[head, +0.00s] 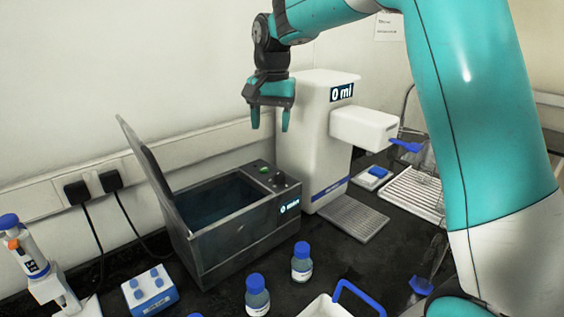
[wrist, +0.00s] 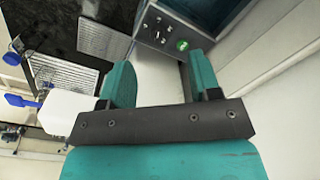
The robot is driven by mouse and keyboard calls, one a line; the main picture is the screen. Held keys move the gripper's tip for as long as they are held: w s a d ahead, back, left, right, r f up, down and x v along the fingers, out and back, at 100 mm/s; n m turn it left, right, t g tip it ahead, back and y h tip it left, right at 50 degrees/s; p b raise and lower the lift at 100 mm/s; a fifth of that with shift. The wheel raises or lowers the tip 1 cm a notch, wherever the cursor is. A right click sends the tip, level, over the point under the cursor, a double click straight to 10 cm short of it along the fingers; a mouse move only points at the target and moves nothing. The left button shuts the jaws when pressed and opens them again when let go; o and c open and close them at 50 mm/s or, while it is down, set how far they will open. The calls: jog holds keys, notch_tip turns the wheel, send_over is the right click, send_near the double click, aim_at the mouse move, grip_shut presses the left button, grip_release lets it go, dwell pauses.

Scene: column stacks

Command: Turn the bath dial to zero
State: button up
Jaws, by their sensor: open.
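The bath (head: 235,222) is a dark grey tank with its lid (head: 153,172) raised, standing on the black bench. On its right-hand top panel are a green button (head: 264,170) and a dark dial (head: 279,178). A small lit display (head: 289,206) is on its front; I cannot read it. The green button (wrist: 183,45) and the panel also show in the wrist view, past the fingertips. My gripper (head: 270,122) is open and empty, pointing down, well above the panel and apart from the dial. The dial's setting is too small to tell.
A white dispenser (head: 320,130) reading "0 ml" stands close on the bath's right, with a drip tray (head: 353,218) before it. Two blue-capped bottles (head: 301,262) stand in front of the bath. A blue-buttoned box (head: 149,291) and a pipette stand are at left.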

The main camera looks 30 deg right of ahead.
jog(key=w+d+m, duration=0.4)
jog(key=d, duration=0.1)
jog(key=p, duration=0.6)
send_near(282, 171)
jog(key=f, duration=1)
jog(key=shift+w+f, duration=0.15)
jog(key=shift+w, duration=0.15)
jog(key=shift+b, duration=0.3)
jog(key=c, duration=0.9)
